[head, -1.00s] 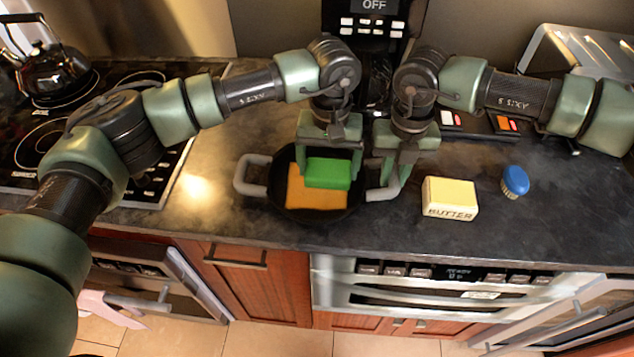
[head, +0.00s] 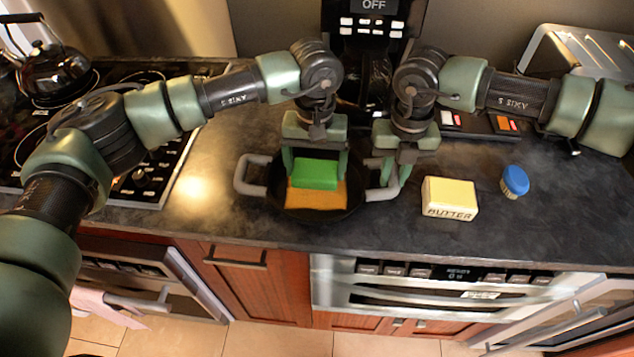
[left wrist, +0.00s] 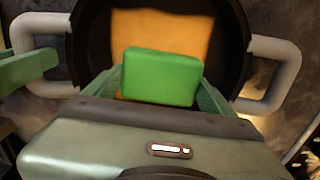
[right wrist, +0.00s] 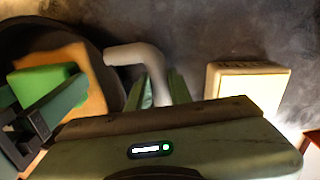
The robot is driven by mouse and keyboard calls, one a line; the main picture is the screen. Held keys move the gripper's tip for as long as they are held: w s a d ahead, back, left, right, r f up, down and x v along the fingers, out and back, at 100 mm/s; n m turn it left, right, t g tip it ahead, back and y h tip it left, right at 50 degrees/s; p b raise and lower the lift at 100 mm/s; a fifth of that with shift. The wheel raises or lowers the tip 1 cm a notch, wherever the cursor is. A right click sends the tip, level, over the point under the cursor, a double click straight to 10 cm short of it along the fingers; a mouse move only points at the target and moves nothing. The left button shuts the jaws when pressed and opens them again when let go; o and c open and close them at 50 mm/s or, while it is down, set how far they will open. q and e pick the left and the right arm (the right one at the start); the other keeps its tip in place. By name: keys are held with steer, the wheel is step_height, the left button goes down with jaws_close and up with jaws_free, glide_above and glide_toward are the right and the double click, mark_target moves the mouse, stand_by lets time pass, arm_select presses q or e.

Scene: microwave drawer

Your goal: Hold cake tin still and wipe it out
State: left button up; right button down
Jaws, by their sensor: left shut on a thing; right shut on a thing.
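The cake tin (head: 276,188) is a dark round pan with two grey side handles, on the dark counter. An orange square patch (head: 318,201) covers part of its floor. My left gripper (head: 316,165) is shut on a green sponge (head: 316,175), inside the tin over the patch's upper part. The sponge (left wrist: 162,76) also shows between the fingers in the left wrist view. Whether it presses on the floor I cannot tell. My right gripper (head: 390,176) is shut on the tin's right handle (head: 383,193), which also shows in the right wrist view (right wrist: 140,54).
A butter block (head: 449,199) and a blue-capped item (head: 515,181) stand right of the tin. A cooktop (head: 140,190) with a kettle (head: 52,72) is at left. A black coffee machine (head: 372,45) stands behind. The counter's front edge is close.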

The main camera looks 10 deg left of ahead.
arm_select(q)
steer(key=shift+s+a+f, duration=0.1)
steer(key=shift+a+f, duration=0.05)
steer(key=shift+a, duration=0.8)
steer(key=shift+w+d, duration=0.2)
steer(key=shift+d, duration=2.1)
steer(key=shift+s+a, duration=0.2)
steer(key=shift+a, duration=2.15)
steer(key=shift+w+d, duration=0.15)
steer(key=shift+d, duration=2.2)
steer(key=shift+a, duration=2.3)
steer(key=shift+d+r, duration=0.2)
steer(key=shift+d, duration=2.05)
steer(key=shift+r, duration=0.1)
